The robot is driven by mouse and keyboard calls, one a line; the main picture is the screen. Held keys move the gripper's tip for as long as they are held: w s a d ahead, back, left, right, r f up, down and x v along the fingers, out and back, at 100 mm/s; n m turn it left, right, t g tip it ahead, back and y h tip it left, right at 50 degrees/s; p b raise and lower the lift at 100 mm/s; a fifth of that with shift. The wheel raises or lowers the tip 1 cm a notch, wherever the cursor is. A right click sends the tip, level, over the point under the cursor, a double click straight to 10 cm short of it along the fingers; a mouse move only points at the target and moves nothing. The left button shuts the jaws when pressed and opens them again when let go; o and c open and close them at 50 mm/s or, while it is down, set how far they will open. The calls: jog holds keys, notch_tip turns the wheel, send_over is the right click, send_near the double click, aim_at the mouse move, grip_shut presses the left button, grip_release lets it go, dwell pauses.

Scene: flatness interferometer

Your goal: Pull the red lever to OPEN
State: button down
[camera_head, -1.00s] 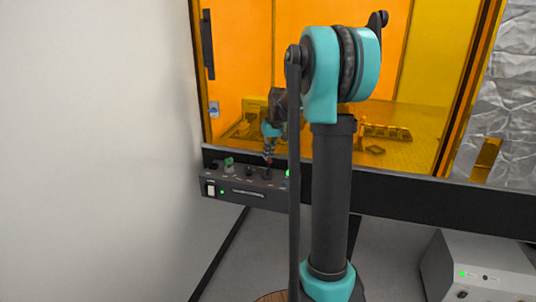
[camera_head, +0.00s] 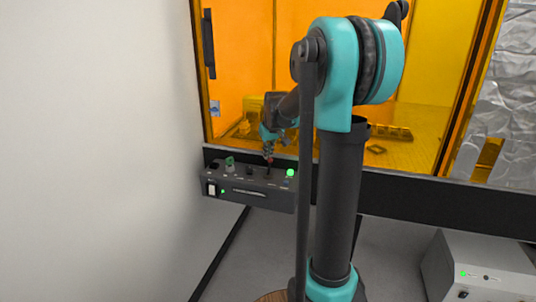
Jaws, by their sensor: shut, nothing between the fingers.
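A dark control box (camera_head: 215,188) with several knobs and switches stands at the left, below the amber enclosure. A small reddish tip, which looks like the red lever (camera_head: 269,160), shows on the box top toward its right end. My gripper (camera_head: 268,154) is small in view, pointing down at this spot with its fingers shut. The fingertips overlap the lever in the picture; I cannot tell whether they touch it. The lever's lower part and the box labels are too small to read.
The amber enclosure (camera_head: 240,50) rises behind. A white wall (camera_head: 90,150) is close on the left. A grey instrument (camera_head: 480,270) stands at right.

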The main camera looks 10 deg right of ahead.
jog(key=s+t, duration=0.1)
jog(key=s+a+t+h, duration=0.2)
jog(key=t, duration=0.1)
jog(key=shift+s+r+n, duration=0.2)
jog(key=shift+r+n, duration=0.05)
jog(key=shift+n, duration=0.05)
jog(key=s+t, duration=0.1)
jog(key=s+a+t+h, duration=0.1)
jog(key=t, duration=0.1)
jog(key=shift+a+f, duration=0.1)
jog(key=shift+f, duration=0.1)
jog(key=shift+s+a+f+h, duration=0.15)
jog(key=shift+s+h, duration=0.15)
jog(key=shift+s, duration=0.05)
jog(key=shift+r, duration=0.8)
jog(key=v, duration=1.2)
jog(key=shift+f, duration=0.1)
